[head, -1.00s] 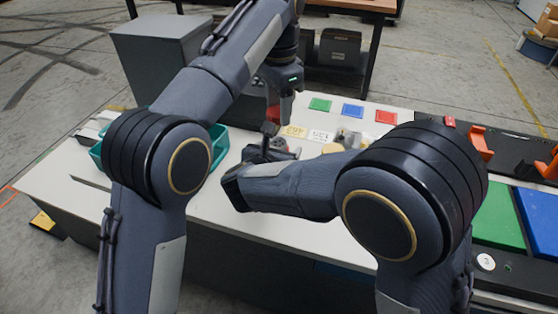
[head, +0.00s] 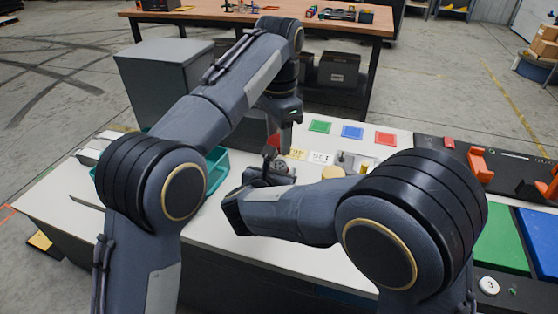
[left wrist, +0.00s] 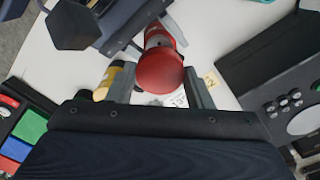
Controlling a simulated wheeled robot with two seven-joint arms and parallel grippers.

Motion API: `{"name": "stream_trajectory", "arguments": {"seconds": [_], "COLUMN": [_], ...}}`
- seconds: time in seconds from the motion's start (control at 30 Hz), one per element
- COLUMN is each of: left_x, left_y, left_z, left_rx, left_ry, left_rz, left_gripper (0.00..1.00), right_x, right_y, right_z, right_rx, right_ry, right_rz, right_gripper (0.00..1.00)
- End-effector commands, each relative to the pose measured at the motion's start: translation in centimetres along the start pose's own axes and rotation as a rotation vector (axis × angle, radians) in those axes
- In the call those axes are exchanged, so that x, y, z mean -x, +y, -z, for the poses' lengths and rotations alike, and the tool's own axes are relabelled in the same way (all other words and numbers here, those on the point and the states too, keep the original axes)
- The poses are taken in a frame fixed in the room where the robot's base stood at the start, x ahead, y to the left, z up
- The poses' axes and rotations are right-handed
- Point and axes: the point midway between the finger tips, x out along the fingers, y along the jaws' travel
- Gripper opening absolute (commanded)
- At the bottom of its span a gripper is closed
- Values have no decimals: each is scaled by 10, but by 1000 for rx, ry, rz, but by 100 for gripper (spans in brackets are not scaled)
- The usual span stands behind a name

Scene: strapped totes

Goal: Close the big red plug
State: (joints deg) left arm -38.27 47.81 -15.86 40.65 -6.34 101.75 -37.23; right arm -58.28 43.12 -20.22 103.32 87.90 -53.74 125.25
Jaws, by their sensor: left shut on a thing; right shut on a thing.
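The big red plug (left wrist: 160,72) shows in the left wrist view as a round red cap between the fingers of my left gripper (left wrist: 162,92), which is shut on it. In the head view a bit of the red plug (head: 273,141) shows beside my left gripper (head: 284,145). My right gripper (head: 268,170) is just below and is shut on a part that is mostly hidden. In the left wrist view a red and grey body (left wrist: 157,38) shows beyond the cap, by the right gripper's fingers. I cannot tell whether the two parts are fully joined.
Green (head: 320,127), blue (head: 352,132) and red (head: 385,138) squares lie at the back of the white table (head: 215,235). A teal bin (head: 216,170) stands at the left, partly hidden by my arm. A black panel with orange holders (head: 480,165) is at the right.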

Motion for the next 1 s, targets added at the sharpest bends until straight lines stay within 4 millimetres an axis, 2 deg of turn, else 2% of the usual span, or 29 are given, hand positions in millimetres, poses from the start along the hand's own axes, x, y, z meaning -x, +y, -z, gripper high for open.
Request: {"name": "stream_trajectory", "arguments": {"seconds": [0.1, 0.23, 0.77, 1.0], "left_x": [-19, -31, -33, -44], "left_y": [0, 0, 0, 0], "left_z": [-1, -1, 0, 0], "left_rx": [0, -1, -1, 0], "left_ry": [-3, -1, 0, -1], "left_rz": [-2, -1, 0, -2], "left_gripper": [25, 25, 25, 25], "right_x": [0, 0, 0, 0], "right_y": [0, 0, 0, 0], "right_z": [0, 0, 0, 0], "right_rx": [0, 0, 0, 0], "right_ry": [0, 0, 0, 0], "right_rz": [0, 0, 0, 0], "right_gripper": [5, 5, 5, 5]}}
